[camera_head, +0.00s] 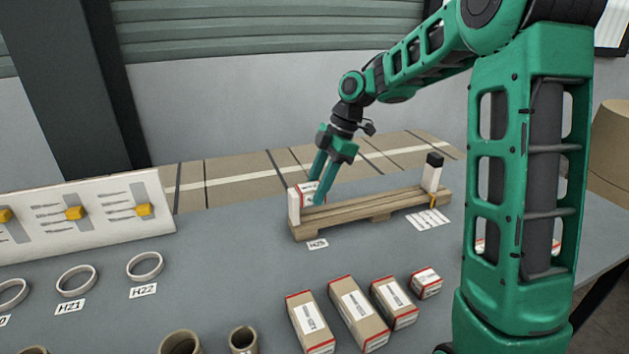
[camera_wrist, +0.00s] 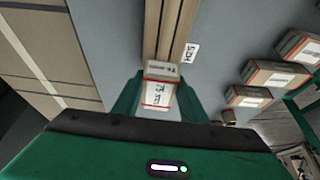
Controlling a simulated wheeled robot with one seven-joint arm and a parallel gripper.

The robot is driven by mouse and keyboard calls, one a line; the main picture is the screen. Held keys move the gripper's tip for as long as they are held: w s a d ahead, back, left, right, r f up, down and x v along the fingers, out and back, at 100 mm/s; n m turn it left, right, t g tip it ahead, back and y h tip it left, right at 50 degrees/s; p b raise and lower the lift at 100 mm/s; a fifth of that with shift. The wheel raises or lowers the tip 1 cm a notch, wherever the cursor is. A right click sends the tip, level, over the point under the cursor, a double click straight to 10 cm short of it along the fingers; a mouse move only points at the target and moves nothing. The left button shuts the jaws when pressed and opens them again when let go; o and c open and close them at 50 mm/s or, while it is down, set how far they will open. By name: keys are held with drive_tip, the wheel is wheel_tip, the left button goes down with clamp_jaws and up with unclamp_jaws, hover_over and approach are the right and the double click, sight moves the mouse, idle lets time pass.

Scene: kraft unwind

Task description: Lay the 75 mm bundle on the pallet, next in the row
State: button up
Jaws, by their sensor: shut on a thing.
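My gripper (camera_head: 316,190) is shut on a small kraft bundle with a white label and red edges (camera_head: 307,193). In the wrist view the bundle (camera_wrist: 158,94) sits between the two green fingers, and its label appears to read 75 mm. The wooden pallet (camera_head: 375,211) has a white post (camera_head: 294,206) at its left end and a dark-topped post (camera_head: 432,172) at its right end. The bundle is at the pallet's left end, beside the white post. I cannot tell whether it touches the slats. The rest of the pallet deck looks bare.
Several labelled kraft bundles (camera_head: 358,313) lie on the grey table in front of the pallet. A tag (camera_head: 317,244) lies at the pallet's front left. White rings (camera_head: 145,266), cardboard tubes (camera_head: 243,340) and a panel with yellow sliders (camera_head: 90,216) stand at left.

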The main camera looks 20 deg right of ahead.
sight(318, 215)
drive_tip(key=shift+f, duration=0.45)
idle(0.3)
drive_tip(key=shift+d+f, duration=0.2)
drive_tip(key=shift+f, duration=1.9)
drive_tip(key=shift+f, duration=0.15)
drive_tip(key=o, duration=1.5)
drive_tip(key=v, duration=1)
drive_tip(key=shift+d+r, duration=0.15)
drive_tip(key=shift+r, duration=0.2)
